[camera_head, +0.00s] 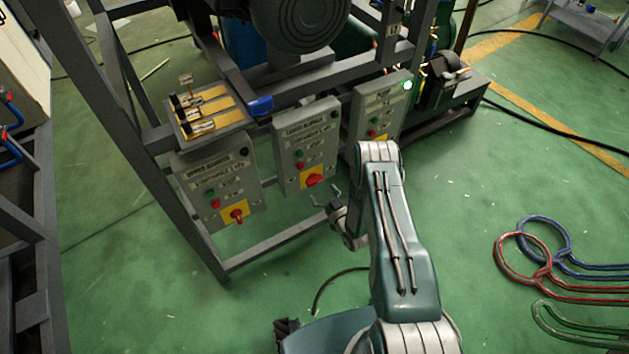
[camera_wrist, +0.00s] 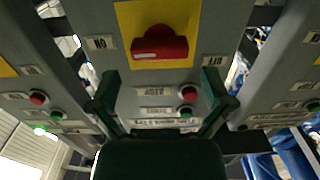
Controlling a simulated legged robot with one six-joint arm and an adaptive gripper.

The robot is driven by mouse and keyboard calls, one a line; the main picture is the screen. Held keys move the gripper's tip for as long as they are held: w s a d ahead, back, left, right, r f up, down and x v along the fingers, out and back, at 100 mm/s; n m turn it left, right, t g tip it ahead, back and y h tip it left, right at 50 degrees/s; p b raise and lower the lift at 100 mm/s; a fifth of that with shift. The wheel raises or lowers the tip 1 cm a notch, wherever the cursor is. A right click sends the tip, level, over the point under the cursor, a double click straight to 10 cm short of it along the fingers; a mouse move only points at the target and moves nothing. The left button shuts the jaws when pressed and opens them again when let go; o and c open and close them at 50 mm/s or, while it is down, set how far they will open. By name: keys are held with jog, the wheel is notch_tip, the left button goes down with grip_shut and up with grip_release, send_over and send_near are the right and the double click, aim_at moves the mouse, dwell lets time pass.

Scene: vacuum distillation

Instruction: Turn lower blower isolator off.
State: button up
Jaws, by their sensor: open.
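The lower blower isolator is a red rotary knob (camera_head: 314,180) on a yellow plate, low on the middle grey box (camera_head: 290,155). In the wrist view, which is upside down, the knob (camera_wrist: 160,45) has its handle lying roughly crosswise, between an ON label (camera_wrist: 101,43) at left and an OFF label (camera_wrist: 214,61) at right. My gripper (camera_head: 325,196) is open and empty, in front of the middle box's lower edge. In the wrist view its two fingers (camera_wrist: 160,76) stand apart, spread wider than the knob. The knob appears beyond the fingertips, with no contact seen.
The upper blower box (camera_head: 217,182) at left has its own red knob (camera_head: 237,216). The right box (camera_head: 378,106) shows a lit green lamp (camera_head: 407,85) and is partly hidden by my arm. A frame bar (camera_head: 275,246) runs low below the boxes. Coiled hoses (camera_head: 535,255) lie on the floor at right.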

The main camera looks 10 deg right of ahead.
aim_at(316, 183)
jog(key=x, duration=0.5)
jog(key=shift+w, duration=0.15)
jog(key=c, duration=0.8)
